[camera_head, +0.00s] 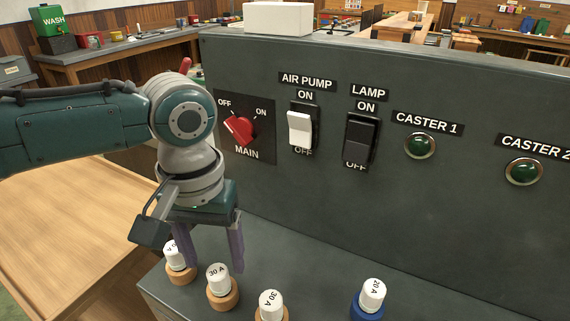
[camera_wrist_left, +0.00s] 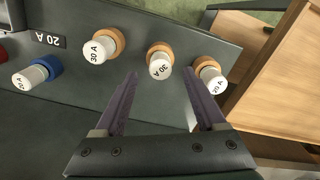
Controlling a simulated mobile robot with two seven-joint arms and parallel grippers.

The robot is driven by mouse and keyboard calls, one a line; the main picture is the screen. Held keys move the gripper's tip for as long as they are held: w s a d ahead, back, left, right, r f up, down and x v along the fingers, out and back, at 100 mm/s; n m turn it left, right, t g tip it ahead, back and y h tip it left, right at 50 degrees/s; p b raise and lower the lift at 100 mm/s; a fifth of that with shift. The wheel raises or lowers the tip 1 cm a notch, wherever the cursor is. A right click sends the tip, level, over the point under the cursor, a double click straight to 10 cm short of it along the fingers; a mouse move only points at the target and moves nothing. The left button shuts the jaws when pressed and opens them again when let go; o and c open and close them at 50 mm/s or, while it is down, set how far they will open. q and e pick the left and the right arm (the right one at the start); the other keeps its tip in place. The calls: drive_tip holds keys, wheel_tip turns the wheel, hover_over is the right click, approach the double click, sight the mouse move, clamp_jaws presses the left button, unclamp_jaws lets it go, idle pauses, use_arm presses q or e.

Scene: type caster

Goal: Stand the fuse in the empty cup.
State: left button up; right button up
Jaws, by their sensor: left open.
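Several white-capped fuses stand in a row on the grey ledge (camera_head: 330,262). A 20 A fuse (camera_wrist_left: 212,80) stands in an orange-brown holder at the right of the left wrist view; it also shows leftmost in the head view (camera_head: 174,252). Two 30 A fuses (camera_head: 218,272) (camera_head: 271,302) stand in similar holders. Another 20 A fuse (camera_head: 373,292) stands in a blue cup (camera_head: 362,312). My left gripper (camera_head: 211,262) is open and empty, pointing down over the ledge by the middle and leftmost fuses. I cannot make out an empty cup. My right gripper is out of view.
The upright panel (camera_head: 300,195) behind the ledge carries a red MAIN knob (camera_head: 238,130), AIR PUMP (camera_head: 299,130) and LAMP (camera_head: 360,138) switches, and green caster lamps (camera_head: 420,145). A red piece (camera_wrist_left: 3,54) is cut off at the wrist view's left edge.

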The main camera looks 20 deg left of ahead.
sight(218, 272)
use_arm(q)
wheel_tip(218, 272, up, 6)
drive_tip(key=shift+r+p, duration=0.1)
drive_tip(key=shift+p, duration=0.2)
drive_tip(key=shift+d, duration=0.1)
drive_tip(key=s+d+f+m+t+h, duration=0.25)
drive_tip(key=s+d+m, duration=0.25)
drive_tip(key=s+d, duration=0.35)
drive_tip(key=s+a+r+t+y, duration=0.1)
drive_tip(key=s+a+r+y, duration=0.1)
drive_tip(key=s+a, duration=0.4)
wheel_tip(218, 272, up, 37)
drive_tip(key=s+p, duration=0.1)
drive_tip(key=p, duration=3.5)
drive_tip(key=shift+s+d, duration=0.25)
